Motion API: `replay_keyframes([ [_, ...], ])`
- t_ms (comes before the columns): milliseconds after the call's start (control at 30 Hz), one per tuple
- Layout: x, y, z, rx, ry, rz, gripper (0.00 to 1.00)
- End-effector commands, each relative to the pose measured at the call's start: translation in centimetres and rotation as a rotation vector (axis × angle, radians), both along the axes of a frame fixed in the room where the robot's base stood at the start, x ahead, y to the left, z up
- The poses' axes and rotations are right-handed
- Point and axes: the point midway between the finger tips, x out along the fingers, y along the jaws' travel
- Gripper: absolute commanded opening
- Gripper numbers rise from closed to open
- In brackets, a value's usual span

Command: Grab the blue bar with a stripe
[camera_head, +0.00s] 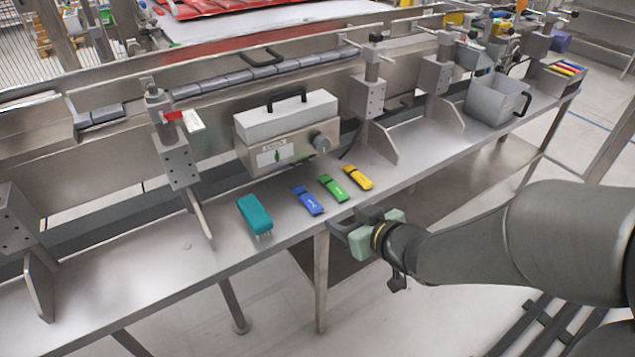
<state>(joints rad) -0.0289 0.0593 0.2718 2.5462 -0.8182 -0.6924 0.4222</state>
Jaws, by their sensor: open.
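The blue bar (308,200) lies flat on the metal bench, with a small light mark on its top; a stripe is too small to make out for sure. A green bar (333,188) and a yellow bar (358,177) lie to its right in a slanting row. My gripper (378,232) hangs off the bench's front edge, to the right of and nearer than the blue bar. It is open and empty, apart from all three bars.
A teal brush (255,215) lies left of the bars. A metal box with a black handle (286,130) stands behind them. Metal brackets (180,165) rise along the bench (130,285). A grey jug (495,98) stands far right. The bench's front left is clear.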

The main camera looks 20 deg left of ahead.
Motion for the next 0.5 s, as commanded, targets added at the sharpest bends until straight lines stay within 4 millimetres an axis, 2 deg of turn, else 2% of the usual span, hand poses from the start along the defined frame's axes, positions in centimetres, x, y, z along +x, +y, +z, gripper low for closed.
replay_keyframes([
  [33,0.2,0.4,0.6,0.0,0.008,0.002,0.55],
  [133,0.7,0.9,0.0,-0.005,0.009,-0.005,0.55],
  [200,1.6,1.9,-1.6,-0.007,0.001,-0.002,0.55],
  [500,5.4,6.1,-4.3,-0.008,0.0,-0.005,0.55],
])
